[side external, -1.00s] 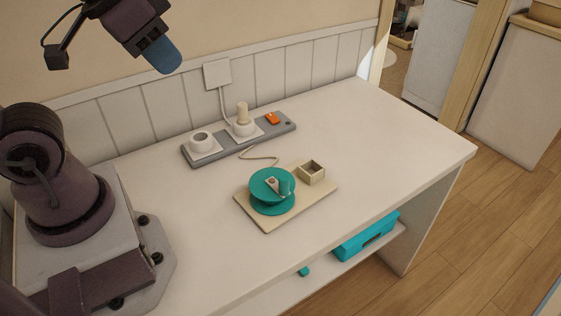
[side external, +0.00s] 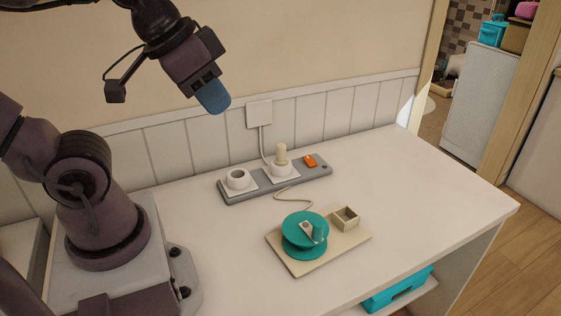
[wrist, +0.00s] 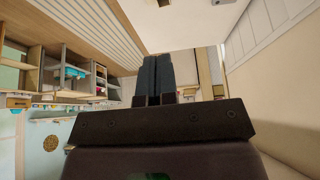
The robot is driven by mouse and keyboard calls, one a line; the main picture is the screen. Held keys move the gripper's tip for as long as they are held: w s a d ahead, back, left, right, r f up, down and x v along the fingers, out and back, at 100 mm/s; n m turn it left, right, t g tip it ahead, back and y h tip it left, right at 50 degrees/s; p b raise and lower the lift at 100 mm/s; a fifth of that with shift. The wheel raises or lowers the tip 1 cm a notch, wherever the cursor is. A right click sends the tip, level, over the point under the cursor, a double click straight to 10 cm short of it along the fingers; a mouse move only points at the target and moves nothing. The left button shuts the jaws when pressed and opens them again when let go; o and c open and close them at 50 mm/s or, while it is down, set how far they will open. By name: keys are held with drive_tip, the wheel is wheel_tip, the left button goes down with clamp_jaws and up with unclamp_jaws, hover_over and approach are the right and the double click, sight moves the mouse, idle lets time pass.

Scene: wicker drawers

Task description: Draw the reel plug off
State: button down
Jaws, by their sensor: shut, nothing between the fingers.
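A beige, upright plug (side external: 281,153) sits in the right white socket (side external: 281,170) of a grey power strip (side external: 250,190) at the back of the table. The left socket (side external: 238,180) is a white ring with a dark, empty opening. A teal reel (side external: 304,225) stands on a beige board (side external: 293,268), and a thin pale cable (side external: 305,200) runs from it towards the strip. My gripper (side external: 215,104) is shut and empty, high above the strip and left of the plug. Its fingers (wrist: 157,70) lie together in the wrist view, which shows neither plug nor reel.
A small open wooden box (side external: 345,219) stands on the board right of the reel. An orange switch (side external: 310,160) is on the strip right of the plug. A wall box (side external: 259,114) with a cord is behind. A teal bin (side external: 398,289) sits below the tabletop. The table's right side is clear.

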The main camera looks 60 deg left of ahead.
drive_tip(key=c, duration=1.5)
unclamp_jaws()
drive_tip(key=shift+c, duration=0.2)
drive_tip(key=o, duration=0.4)
drive_tip(key=shift+w+a+f, duration=0.1)
drive_tip(key=shift+a+f, duration=0.15)
drive_tip(key=shift+f, duration=0.1)
drive_tip(key=shift+c, duration=0.2)
drive_tip(key=o, duration=0.4)
drive_tip(key=shift+w+a+f+n+g, duration=0.3)
drive_tip(key=shift+w+a+f+g, duration=0.05)
drive_tip(key=shift+f+g, duration=0.25)
drive_tip(key=w+a+f+n+g, duration=0.3)
drive_tip(key=w+a+f+n, duration=0.1)
drive_tip(key=w+a, duration=0.4)
drive_tip(key=shift+w+f+n, duration=0.3)
drive_tip(key=shift+w+f, duration=0.15)
drive_tip(key=shift+w, duration=0.35)
drive_tip(key=n+g, duration=0.1)
drive_tip(key=n, duration=0.9)
hover_over(281, 145)
wheel_tip(281, 145, down, 9)
wheel_tip(281, 145, down, 13)
drive_tip(key=shift+a+f, duration=0.1)
